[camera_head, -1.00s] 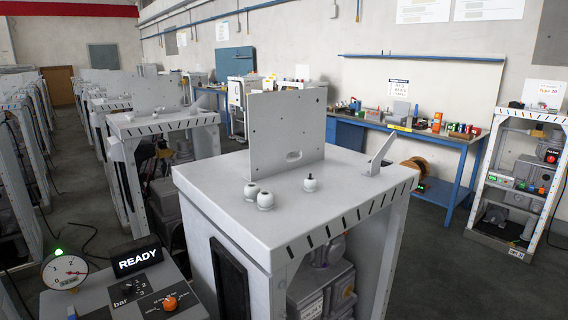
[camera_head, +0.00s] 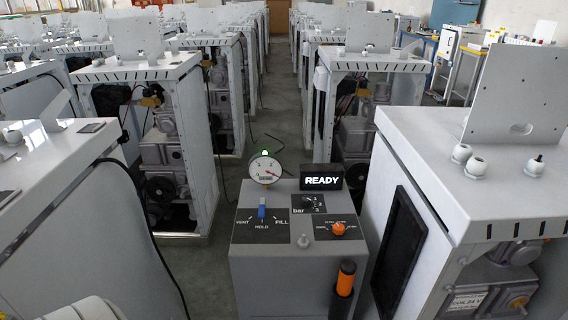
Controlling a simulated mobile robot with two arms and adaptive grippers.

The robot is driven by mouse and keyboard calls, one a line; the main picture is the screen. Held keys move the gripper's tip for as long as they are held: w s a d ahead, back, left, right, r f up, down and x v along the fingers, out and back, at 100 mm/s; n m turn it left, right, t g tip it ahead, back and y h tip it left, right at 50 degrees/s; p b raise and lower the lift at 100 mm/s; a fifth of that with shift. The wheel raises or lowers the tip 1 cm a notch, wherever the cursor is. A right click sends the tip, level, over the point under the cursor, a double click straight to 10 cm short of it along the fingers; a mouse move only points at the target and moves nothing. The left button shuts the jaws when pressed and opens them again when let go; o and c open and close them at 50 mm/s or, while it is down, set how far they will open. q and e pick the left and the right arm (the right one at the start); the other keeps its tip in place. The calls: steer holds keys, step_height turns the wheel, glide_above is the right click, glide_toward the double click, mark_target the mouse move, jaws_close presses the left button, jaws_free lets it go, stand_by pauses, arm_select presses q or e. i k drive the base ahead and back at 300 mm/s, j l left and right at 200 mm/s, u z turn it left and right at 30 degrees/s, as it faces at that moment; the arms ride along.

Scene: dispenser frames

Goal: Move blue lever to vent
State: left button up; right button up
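The blue lever (camera_head: 262,209) stands on the top panel of a grey control box (camera_head: 275,265) in the middle of the view. It stands in line with the HOLD label (camera_head: 262,227). The VENT label (camera_head: 242,222) is to its left and the FILL label (camera_head: 281,222) to its right. Neither of my grippers shows.
The box also carries a gauge (camera_head: 265,170) with a green light, a READY display (camera_head: 321,181), an orange knob (camera_head: 338,228) and an orange-and-black handle (camera_head: 345,278) at its front. Dispenser frames stand left and right (camera_head: 420,165). An aisle runs behind.

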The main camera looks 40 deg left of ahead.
mark_target(262, 207)
steer(key=k+u, duration=0.1)
steer(key=u, duration=1.2)
